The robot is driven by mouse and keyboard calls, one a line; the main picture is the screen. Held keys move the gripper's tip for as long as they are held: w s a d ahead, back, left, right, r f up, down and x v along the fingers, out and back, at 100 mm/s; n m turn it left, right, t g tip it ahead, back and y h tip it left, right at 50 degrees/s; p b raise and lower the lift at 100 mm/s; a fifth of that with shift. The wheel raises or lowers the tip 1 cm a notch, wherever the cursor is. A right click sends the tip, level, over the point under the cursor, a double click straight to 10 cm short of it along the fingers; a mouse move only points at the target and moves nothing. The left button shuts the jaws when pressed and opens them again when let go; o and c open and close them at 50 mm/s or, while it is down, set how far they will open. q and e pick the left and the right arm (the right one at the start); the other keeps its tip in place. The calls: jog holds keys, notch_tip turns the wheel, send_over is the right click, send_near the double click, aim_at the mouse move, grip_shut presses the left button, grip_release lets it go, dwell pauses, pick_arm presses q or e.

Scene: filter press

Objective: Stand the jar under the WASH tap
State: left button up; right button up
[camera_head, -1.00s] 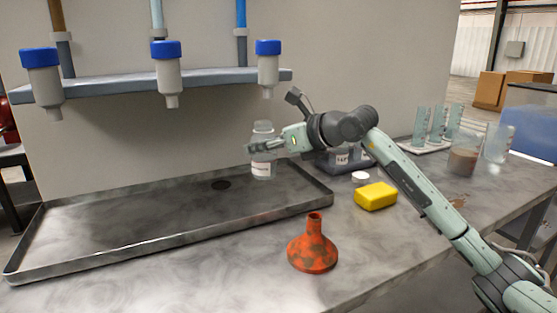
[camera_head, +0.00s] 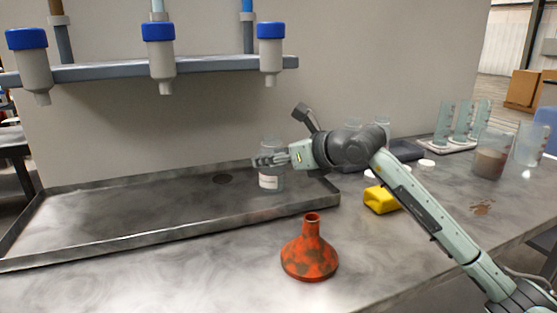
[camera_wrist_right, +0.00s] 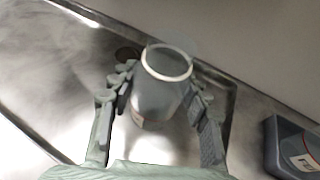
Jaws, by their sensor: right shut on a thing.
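The jar (camera_head: 270,180) is clear, with a pale label, and is upright over the right end of the metal tray (camera_head: 130,240). My right gripper (camera_head: 265,161) is shut on its upper part. In the right wrist view the jar (camera_wrist_right: 160,98) stands between both fingers. Three taps with blue caps hang from a shelf: left (camera_head: 33,70), middle (camera_head: 160,60) and right (camera_head: 271,55). The jar is below the right tap in the picture. I cannot read tap names here, or tell whether the jar touches the tray floor. My left gripper is not in view.
An orange, stained funnel-shaped vessel (camera_head: 311,255) stands in front of the tray. A yellow block (camera_head: 381,201) lies near my right forearm. Cylinders (camera_head: 462,122) and a beaker of brown matter (camera_head: 491,155) stand at the right. The tray's left and middle are clear.

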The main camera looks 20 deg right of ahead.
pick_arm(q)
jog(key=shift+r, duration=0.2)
pick_arm(e)
jog(key=shift+a+f, duration=0.1)
jog(key=o, duration=1.1)
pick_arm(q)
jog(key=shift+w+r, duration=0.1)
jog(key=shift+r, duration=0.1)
pick_arm(e)
jog(key=shift+o, duration=0.2)
jog(key=shift+v, duration=1)
pick_arm(q)
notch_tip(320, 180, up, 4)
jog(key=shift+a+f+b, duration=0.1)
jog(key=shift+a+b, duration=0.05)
jog(key=shift+b, duration=0.85)
pick_arm(e)
jog(key=v, duration=1)
